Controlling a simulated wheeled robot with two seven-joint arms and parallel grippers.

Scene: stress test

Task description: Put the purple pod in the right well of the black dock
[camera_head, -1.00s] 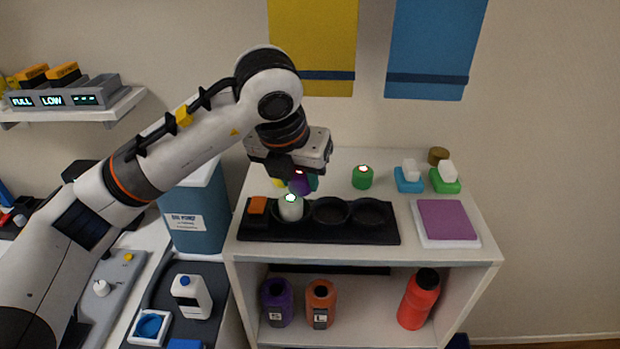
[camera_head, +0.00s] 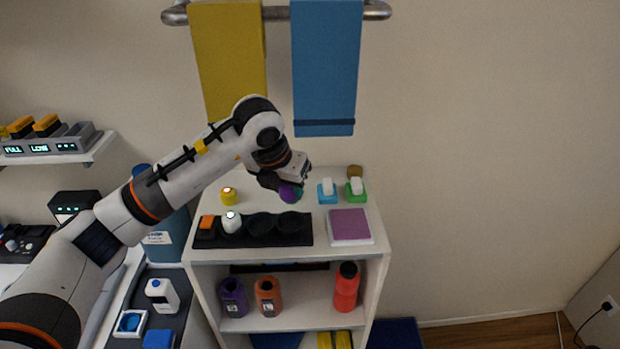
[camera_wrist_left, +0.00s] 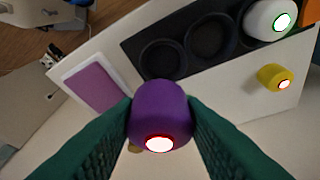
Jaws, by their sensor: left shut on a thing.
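My left gripper (camera_head: 284,184) is shut on the purple pod (camera_head: 290,193). In the left wrist view the purple pod (camera_wrist_left: 160,113) sits between two dark green fingers, its lit end toward the camera. It is held in the air, behind the right well in the head view. The black dock (camera_head: 250,241) lies on the shelf top. A white pod (camera_head: 232,222) stands in its left well. The middle well (camera_head: 262,223) and right well (camera_head: 290,221) are empty; the right well (camera_wrist_left: 163,60) also shows in the left wrist view. My right gripper is not in view.
A yellow pod (camera_head: 228,196) stands behind the dock. A purple pad on a white base (camera_head: 349,225) lies right of the dock, with blue (camera_head: 327,192) and green (camera_head: 356,190) items behind it. The green pod is largely hidden near my gripper.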

